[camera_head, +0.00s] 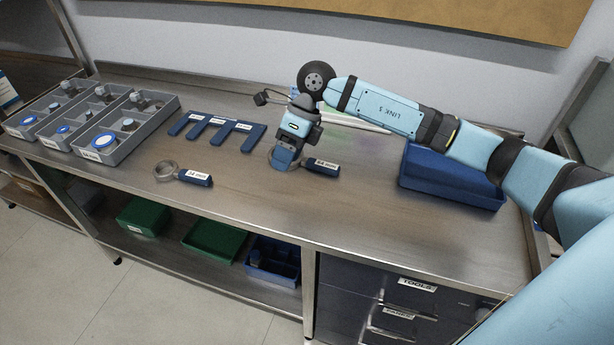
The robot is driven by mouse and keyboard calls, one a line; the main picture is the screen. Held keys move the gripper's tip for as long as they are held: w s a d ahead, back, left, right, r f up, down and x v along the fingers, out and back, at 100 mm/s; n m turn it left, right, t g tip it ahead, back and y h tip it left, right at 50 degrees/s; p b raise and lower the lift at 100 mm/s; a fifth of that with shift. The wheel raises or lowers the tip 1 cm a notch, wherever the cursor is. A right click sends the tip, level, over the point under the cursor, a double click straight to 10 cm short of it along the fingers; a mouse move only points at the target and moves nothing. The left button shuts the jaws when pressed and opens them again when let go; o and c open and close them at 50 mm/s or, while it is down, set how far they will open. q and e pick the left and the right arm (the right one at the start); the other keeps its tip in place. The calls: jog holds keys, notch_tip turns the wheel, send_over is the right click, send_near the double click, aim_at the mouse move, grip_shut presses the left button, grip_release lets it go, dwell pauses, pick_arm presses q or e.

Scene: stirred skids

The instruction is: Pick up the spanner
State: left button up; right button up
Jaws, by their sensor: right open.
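Two tools that look like ring spanners lie on the steel bench, each with a metal ring and a dark blue labelled handle. One spanner (197,178) lies left of my gripper, its ring to the left. The other spanner (322,167) lies partly under my right gripper (281,165), with its ring mostly hidden behind the gripper. My right gripper points down and is open at the ring end of this second spanner. I cannot tell whether the fingers touch it. The handle labels are too small to read surely. My left gripper is not in view.
A dark blue comb-shaped holder (219,124) with labels lies behind the spanners. Grey divided trays (119,148) with small parts stand at the left. A blue bin (452,183) stands at the right under my arm. The front middle of the bench is clear.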

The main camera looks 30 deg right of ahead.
jog(key=w+d+r+m+t+h+b, duration=0.1)
jog(key=w+d+r+h+b, duration=0.15)
jog(key=d+h, duration=0.65)
jog(key=y, duration=0.3)
send_over(322, 163)
jog(key=f, duration=0.7)
jog(key=shift+s+d+f, duration=0.1)
jog(key=shift+s+d, duration=0.05)
jog(key=shift+s, duration=0.05)
jog(key=f, duration=0.5)
jog(key=shift+w+a+f, duration=0.15)
jog(key=shift+a+f, duration=0.05)
jog(key=shift+f, duration=0.1)
jog(key=c, duration=1.1)
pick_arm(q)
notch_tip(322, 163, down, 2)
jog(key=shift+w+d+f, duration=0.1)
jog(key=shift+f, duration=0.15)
pick_arm(e)
jog(key=shift+r, duration=0.15)
pick_arm(q)
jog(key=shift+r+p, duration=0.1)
jog(key=shift+p, duration=0.45)
pick_arm(e)
notch_tip(322, 163, up, 20)
jog(key=shift+f, duration=0.1)
